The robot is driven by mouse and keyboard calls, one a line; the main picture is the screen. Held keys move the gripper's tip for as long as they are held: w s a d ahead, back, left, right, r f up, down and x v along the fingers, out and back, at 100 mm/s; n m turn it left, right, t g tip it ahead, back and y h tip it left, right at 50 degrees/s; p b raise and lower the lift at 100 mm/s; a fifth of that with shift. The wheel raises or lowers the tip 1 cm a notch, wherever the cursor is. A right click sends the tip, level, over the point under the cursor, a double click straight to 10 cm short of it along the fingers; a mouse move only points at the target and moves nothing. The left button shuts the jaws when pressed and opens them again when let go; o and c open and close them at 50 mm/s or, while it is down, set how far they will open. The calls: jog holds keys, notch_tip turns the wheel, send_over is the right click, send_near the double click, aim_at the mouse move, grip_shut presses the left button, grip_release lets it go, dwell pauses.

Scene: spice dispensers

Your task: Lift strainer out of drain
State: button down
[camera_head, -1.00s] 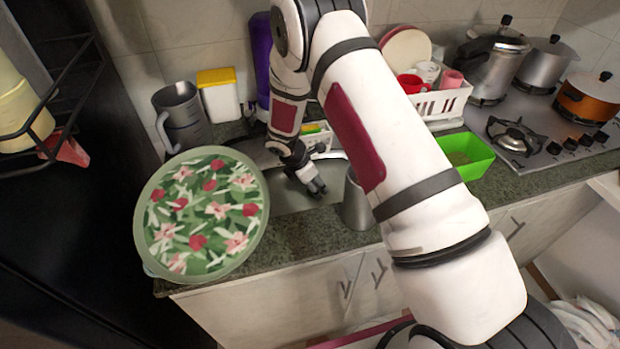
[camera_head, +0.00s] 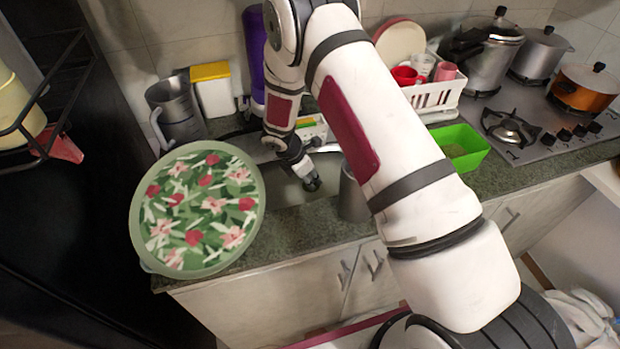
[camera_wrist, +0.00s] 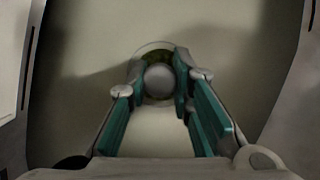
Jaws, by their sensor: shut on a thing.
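The strainer (camera_wrist: 159,80) is a pale grey round piece at the drain (camera_wrist: 153,47), whose light ring and yellow-green inner edge show around it in the wrist view. My gripper (camera_wrist: 158,86) has its teal-padded fingers on both sides of the strainer and is shut on it. The strainer's lower parts are hidden, and I cannot tell whether it is clear of the drain. In the head view my gripper (camera_head: 312,184) points down into the sink (camera_head: 284,189); the strainer cannot be made out there.
A grey metal cup (camera_head: 352,197) stands on the counter's front strip, right of my gripper. A round floral-lidded container (camera_head: 198,210) is at left. A green tray (camera_head: 462,146) and white dish rack (camera_head: 437,97) are at right. The sink floor around the drain looks clear.

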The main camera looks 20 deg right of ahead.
aim_at(310, 176)
jog(key=shift+r, duration=1.2)
jog(key=shift+r+p, duration=0.45)
jog(key=shift+r, duration=1.45)
